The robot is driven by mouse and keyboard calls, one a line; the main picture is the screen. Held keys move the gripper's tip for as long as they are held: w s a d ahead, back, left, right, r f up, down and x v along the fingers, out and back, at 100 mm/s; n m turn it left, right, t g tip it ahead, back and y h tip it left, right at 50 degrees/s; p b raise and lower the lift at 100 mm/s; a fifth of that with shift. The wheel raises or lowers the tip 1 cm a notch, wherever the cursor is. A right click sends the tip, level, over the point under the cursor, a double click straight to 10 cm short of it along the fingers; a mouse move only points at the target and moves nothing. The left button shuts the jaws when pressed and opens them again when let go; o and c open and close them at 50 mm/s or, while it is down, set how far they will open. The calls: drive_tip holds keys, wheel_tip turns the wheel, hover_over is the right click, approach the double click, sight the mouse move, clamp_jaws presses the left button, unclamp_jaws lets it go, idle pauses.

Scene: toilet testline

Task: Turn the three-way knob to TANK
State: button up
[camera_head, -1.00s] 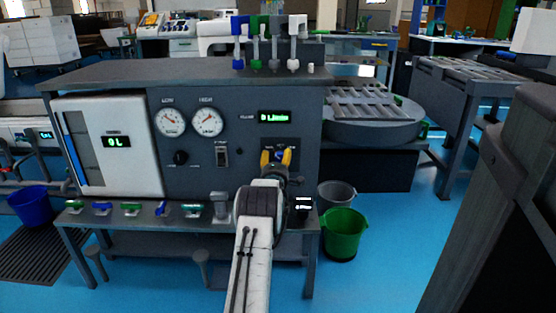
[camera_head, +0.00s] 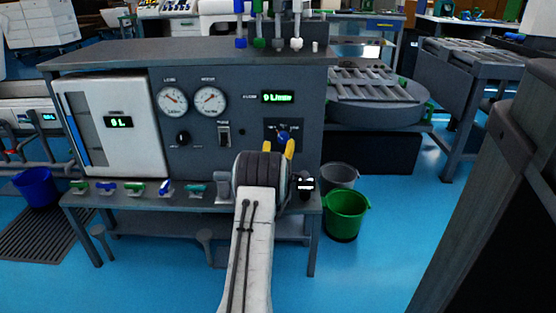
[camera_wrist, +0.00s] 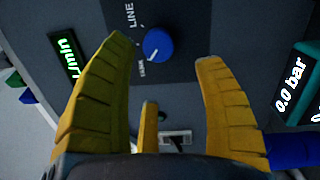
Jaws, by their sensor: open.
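The three-way knob is a round blue knob (camera_head: 283,136) on a dark plate at the right of the grey panel. In the wrist view the knob (camera_wrist: 158,45) shows whole, with a white mark pointing down and left towards a small label. The word LINE is readable above it; the small label is hard to read. Touch is not visible.
Two gauges (camera_head: 191,101), a black dial (camera_head: 182,138) and a switch (camera_head: 224,136) are on the panel left of the knob. A teal 0.0 bar display (camera_wrist: 294,92) is at the wrist view's right. A green bucket (camera_head: 345,214) stands on the floor at right.

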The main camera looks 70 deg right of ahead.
drive_tip(key=shift+v, duration=2.6)
drive_tip(key=shift+w, duration=0.1)
